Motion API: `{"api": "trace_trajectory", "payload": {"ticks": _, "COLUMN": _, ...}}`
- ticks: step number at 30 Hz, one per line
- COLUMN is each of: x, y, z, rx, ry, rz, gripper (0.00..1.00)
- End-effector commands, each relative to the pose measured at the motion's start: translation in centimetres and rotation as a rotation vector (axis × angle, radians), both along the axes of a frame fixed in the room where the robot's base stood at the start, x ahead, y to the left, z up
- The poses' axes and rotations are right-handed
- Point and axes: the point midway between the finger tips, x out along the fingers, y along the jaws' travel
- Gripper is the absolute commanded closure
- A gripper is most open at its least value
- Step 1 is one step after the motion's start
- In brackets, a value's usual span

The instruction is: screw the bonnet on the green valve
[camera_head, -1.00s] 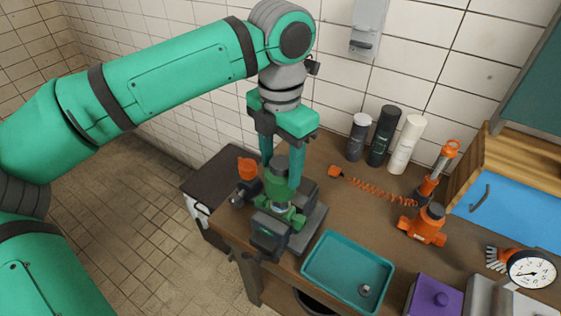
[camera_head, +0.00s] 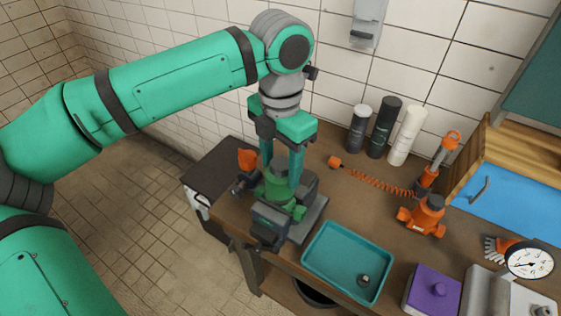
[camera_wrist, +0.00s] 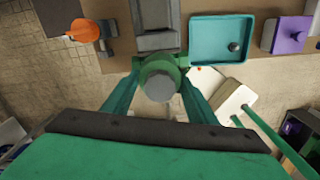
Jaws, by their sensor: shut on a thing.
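My gripper (camera_head: 281,180) points down over the left end of the workbench, shut on the bonnet. The bonnet (camera_head: 278,190) is green with a grey top; the grey top shows between the fingers in the wrist view (camera_wrist: 158,84). It stands upright on the green valve (camera_head: 298,212), with no clear gap seen between them. How far the threads are engaged cannot be told. The valve is mostly hidden under the bonnet and sits in a dark grey vise (camera_head: 271,222), also in the wrist view (camera_wrist: 158,14).
A teal tray (camera_head: 318,277) with a small metal part (camera_head: 363,280) lies right of the vise. An orange-topped valve (camera_head: 247,160) stands close on the left. Several canisters (camera_head: 382,128) stand by the wall. An orange valve (camera_head: 428,215) and purple box (camera_head: 432,291) are further right.

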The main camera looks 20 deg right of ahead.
Motion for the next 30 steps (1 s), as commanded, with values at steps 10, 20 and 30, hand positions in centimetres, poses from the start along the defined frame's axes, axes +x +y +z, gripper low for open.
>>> {"api": "trace_trajectory", "payload": {"ticks": 10, "x": 0.0, "y": 0.0, "z": -0.1, "rx": 0.0, "ry": 0.0, "rz": 0.0, "gripper": 0.73}}
{"api": "trace_trajectory", "payload": {"ticks": 20, "x": 0.0, "y": 0.0, "z": -1.0, "rx": -0.001, "ry": -0.001, "rz": 0.0, "gripper": 0.73}}
{"api": "trace_trajectory", "payload": {"ticks": 30, "x": 0.0, "y": 0.0, "z": -1.8, "rx": -0.001, "ry": 0.0, "rz": 0.0, "gripper": 0.73}}
